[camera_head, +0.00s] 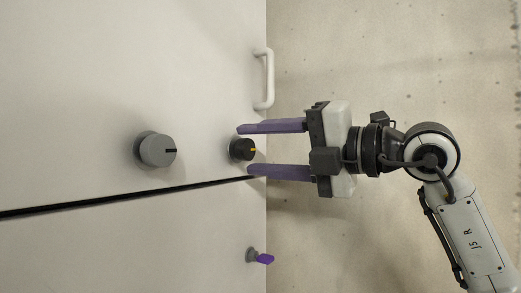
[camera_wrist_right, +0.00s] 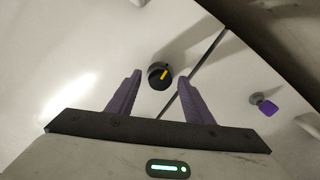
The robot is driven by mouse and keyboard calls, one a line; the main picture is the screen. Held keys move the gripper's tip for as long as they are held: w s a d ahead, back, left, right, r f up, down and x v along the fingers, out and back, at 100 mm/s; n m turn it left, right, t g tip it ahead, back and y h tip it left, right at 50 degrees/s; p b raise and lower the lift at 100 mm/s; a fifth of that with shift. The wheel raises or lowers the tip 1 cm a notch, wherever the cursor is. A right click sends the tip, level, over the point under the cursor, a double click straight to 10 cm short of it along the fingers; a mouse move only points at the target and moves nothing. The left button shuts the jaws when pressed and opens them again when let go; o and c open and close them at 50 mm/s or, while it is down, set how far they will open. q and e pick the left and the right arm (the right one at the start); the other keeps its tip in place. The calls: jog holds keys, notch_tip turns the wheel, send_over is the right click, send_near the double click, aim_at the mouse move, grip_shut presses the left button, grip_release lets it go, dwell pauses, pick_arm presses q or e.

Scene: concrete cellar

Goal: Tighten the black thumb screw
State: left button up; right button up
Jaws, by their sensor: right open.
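The black thumb screw (camera_head: 242,149) is a round black knob with an orange-yellow mark, set in the pale panel near its right edge in the head view. It also shows in the right wrist view (camera_wrist_right: 160,75), just beyond the fingertips. My right gripper (camera_head: 245,149) is open, with one purple finger on either side of the screw in the head view. In the wrist view the gripper (camera_wrist_right: 160,80) is empty, its fingers apart and the screw between and slightly ahead of their tips. Contact between fingers and screw cannot be told. My left gripper is not in view.
A larger grey knob (camera_head: 157,150) sits left of the screw. A white handle (camera_head: 264,79) is above it at the panel edge. A purple-tabbed fitting (camera_head: 262,258) is below, also in the wrist view (camera_wrist_right: 265,104). A dark seam (camera_head: 120,201) crosses the panel.

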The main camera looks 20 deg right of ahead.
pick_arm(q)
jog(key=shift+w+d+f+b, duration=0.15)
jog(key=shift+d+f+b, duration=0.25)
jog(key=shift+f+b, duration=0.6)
pick_arm(e)
jog(key=v, duration=1)
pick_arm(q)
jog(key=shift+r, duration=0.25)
pick_arm(e)
jog(key=shift+s+d, duration=0.1)
